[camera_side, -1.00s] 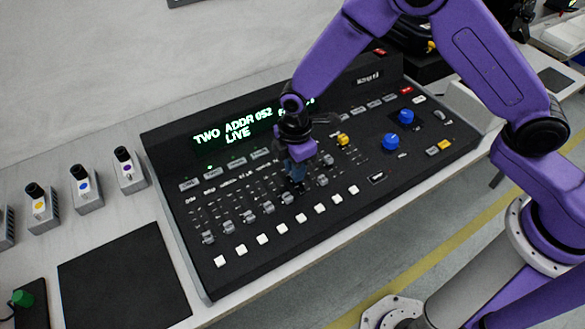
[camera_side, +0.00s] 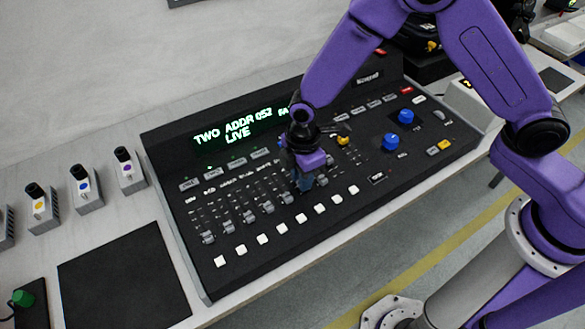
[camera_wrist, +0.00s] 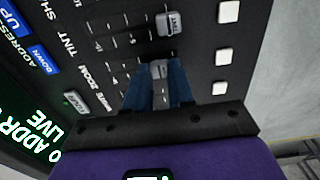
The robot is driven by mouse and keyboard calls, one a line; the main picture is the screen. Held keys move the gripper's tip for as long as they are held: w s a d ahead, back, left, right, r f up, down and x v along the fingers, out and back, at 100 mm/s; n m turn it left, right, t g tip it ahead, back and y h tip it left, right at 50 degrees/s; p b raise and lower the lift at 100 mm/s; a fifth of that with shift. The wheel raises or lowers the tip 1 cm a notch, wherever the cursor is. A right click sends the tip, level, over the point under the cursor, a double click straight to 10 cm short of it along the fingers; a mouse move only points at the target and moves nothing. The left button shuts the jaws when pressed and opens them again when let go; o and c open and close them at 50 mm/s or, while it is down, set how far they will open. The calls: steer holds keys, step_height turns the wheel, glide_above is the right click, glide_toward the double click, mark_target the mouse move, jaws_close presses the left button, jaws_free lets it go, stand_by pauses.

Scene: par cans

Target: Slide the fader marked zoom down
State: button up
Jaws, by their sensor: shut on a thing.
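The black console (camera_side: 170,215) carries a row of grey fader knobs. In the wrist view the word ZOOM is printed beside the slots, near my gripper. My gripper (camera_side: 304,184) points down at the fader row. In the wrist view its two blue fingers (camera_wrist: 159,85) are shut on a grey fader knob (camera_wrist: 158,68), which looks to be the zoom one. My fingers largely hide this knob in the side view. A neighbouring fader knob (camera_wrist: 167,23) stands clear of my fingers.
White square buttons (camera_side: 301,218) line the console's front edge. Other fader knobs (camera_side: 268,207) stand to the left of my gripper. Blue knobs (camera_side: 390,142) lie to the right. The lit display (camera_side: 237,126) is behind.

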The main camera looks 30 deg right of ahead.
steer(key=shift+s, duration=0.8)
steer(key=o, duration=0.4)
steer(key=shift+c, duration=0.2)
steer(key=shift+r, duration=3)
